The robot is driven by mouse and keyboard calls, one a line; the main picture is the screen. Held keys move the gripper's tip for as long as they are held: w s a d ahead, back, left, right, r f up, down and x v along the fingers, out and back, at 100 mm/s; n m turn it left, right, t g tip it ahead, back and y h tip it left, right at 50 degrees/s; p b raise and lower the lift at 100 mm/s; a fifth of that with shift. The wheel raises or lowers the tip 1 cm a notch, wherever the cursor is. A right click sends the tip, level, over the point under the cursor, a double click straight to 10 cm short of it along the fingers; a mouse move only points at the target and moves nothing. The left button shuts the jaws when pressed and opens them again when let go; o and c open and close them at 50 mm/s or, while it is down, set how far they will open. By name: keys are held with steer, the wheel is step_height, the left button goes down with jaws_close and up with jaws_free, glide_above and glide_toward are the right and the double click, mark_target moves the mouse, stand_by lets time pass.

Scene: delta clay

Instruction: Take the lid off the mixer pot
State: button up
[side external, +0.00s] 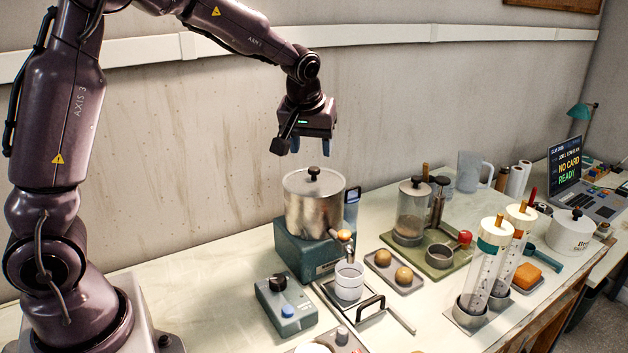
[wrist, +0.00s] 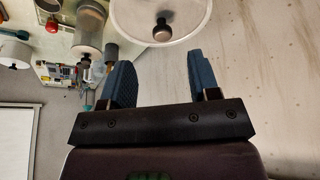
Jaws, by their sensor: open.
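The mixer pot (side external: 313,212) is a metal pot on a teal base, with a tap at its front right. Its lid (side external: 298,184) sits on top and has a round black knob (side external: 313,172) at the centre. My gripper (side external: 309,145) is above the pot, open and empty, with its blue fingers apart. In the wrist view, the lid (wrist: 188,32) and its knob (wrist: 162,30) show at the top, beyond and between my two fingertips (wrist: 158,68). The fingers do not touch the knob. The pot's body is hidden in the wrist view.
A teal control box (side external: 286,304) stands in front of the pot. A white cup (side external: 349,282) stands below the tap. The wall is close behind the pot.

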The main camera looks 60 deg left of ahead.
mark_target(314, 168)
steer(key=shift+a+x, duration=0.15)
steer(key=shift+x, duration=1.6)
steer(key=shift+a+x, duration=0.1)
steer(key=shift+x, duration=1.6)
steer(key=shift+r, duration=0.1)
steer(key=c, duration=1)
